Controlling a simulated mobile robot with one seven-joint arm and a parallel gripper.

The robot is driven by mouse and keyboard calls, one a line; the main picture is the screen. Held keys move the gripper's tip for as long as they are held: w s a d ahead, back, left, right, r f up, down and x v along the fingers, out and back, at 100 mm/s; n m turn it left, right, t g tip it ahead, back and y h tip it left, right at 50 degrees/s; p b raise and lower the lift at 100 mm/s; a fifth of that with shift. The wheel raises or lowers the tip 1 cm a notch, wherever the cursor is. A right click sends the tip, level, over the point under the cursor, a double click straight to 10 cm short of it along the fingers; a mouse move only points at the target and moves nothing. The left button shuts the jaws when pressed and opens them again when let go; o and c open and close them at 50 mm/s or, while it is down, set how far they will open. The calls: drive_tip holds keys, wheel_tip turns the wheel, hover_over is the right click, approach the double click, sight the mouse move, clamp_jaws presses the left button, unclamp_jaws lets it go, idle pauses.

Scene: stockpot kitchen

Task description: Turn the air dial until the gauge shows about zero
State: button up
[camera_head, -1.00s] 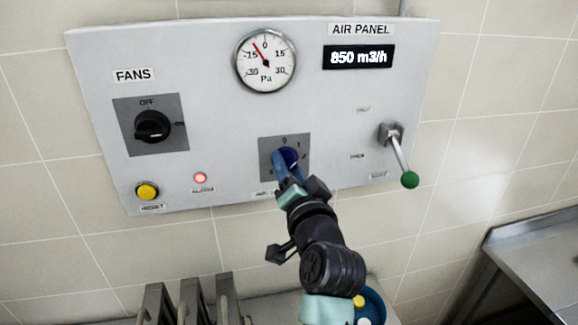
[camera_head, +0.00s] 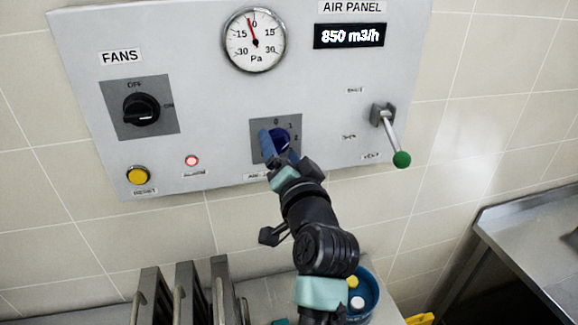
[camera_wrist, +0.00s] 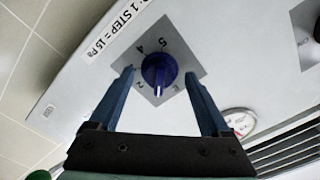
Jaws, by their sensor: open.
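The air dial (camera_head: 281,140) is a dark blue knob on a grey numbered plate, partly hidden by my gripper in the head view. In the wrist view the dial (camera_wrist: 159,70) sits between my two blue fingers. My gripper (camera_wrist: 158,80) is open, with one finger on each side of the knob and visible gaps. In the head view my gripper (camera_head: 271,152) is at the dial plate. The round gauge (camera_head: 254,40) has its red needle slightly left of 0, on the minus side.
The panel also carries a display (camera_head: 350,36) reading 850 m3/h, a black fan switch (camera_head: 141,108), a yellow button (camera_head: 138,175), a lit red lamp (camera_head: 192,160) and a green-tipped lever (camera_head: 401,159). A metal counter (camera_head: 530,235) stands at right.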

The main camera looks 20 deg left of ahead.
drive_tip(key=b+v, duration=0.4)
drive_tip(key=v, duration=0.8)
drive_tip(key=shift+s+d+b, duration=0.25)
drive_tip(key=shift+b, duration=0.05)
drive_tip(key=s+d+r+t+h, duration=0.3)
drive_tip(key=d+r+t, duration=0.1)
drive_tip(key=r, duration=0.5)
drive_tip(key=s+d+r+n+t+h, duration=0.1)
drive_tip(key=s+d+r+t+h, duration=0.2)
drive_tip(key=r, duration=0.5)
drive_tip(key=s+d+r+n+t+h, duration=0.1)
drive_tip(key=s+d+r+t+h, duration=0.3)
drive_tip(key=r, duration=0.5)
drive_tip(key=shift+s+d+r+t+b, duration=0.3)
drive_tip(key=shift+s+t+b, duration=0.05)
drive_tip(key=shift+t, duration=0.35)
idle(3.0)
